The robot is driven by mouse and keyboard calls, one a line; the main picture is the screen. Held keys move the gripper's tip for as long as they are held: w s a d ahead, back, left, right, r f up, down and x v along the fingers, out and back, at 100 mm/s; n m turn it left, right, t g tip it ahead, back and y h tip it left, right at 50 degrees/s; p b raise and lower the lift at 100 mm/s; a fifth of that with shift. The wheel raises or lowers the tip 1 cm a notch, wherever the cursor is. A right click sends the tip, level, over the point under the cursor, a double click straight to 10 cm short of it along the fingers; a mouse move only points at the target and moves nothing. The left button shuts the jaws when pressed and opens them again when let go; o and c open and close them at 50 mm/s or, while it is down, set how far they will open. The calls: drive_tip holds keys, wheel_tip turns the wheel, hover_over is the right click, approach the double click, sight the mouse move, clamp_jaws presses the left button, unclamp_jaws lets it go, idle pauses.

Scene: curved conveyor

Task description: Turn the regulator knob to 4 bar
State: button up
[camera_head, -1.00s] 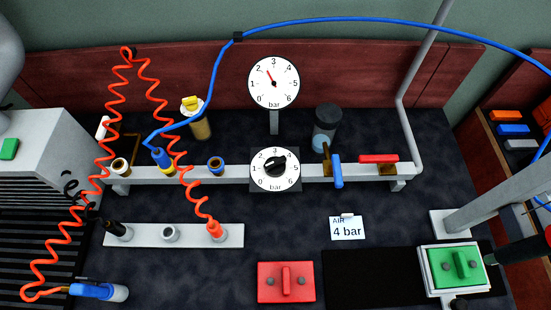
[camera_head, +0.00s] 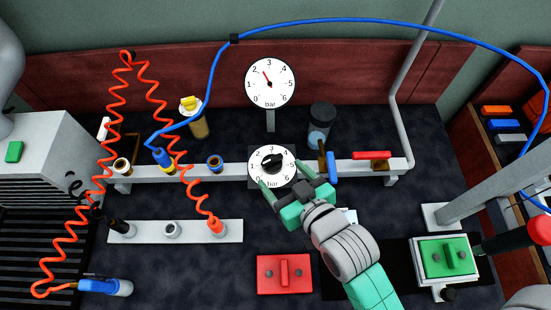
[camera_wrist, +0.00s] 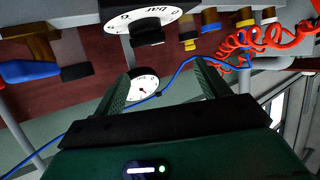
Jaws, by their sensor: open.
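The black regulator knob (camera_head: 272,162) sits in a white dial (camera_head: 256,172) marked in bar, on the front of the grey rail. My gripper (camera_head: 281,174) is open just in front of the dial's lower right, with its fingers pointing toward it. I see no contact with the knob. In the wrist view the knob (camera_wrist: 147,38) shows at the top, beyond the open fingers of my gripper (camera_wrist: 162,87). The round pressure gauge (camera_head: 270,83) stands above the rail, its red needle between 2 and 3. It also shows between the fingers in the wrist view (camera_wrist: 143,84).
A blue lever (camera_head: 331,167) and a red lever (camera_head: 372,155) are on the rail to the right. A coiled orange hose (camera_head: 166,118) and a blue hose (camera_head: 213,90) hang at left. A red block (camera_head: 285,273) lies in front. My arm mostly covers the 4 bar card.

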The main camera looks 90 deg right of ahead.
sight(272, 159)
drive_tip(key=shift+g, duration=0.3)
drive_tip(key=d+f, duration=0.1)
drive_tip(key=d, duration=0.1)
drive_tip(key=w+d+f+b, duration=0.1)
drive_tip(key=d, duration=0.1)
drive_tip(key=w+d+f+b, duration=0.1)
drive_tip(key=d+f, duration=0.1)
drive_tip(key=shift+w+f, duration=0.1)
drive_tip(key=shift+w, duration=0.05)
drive_tip(key=c, duration=1)
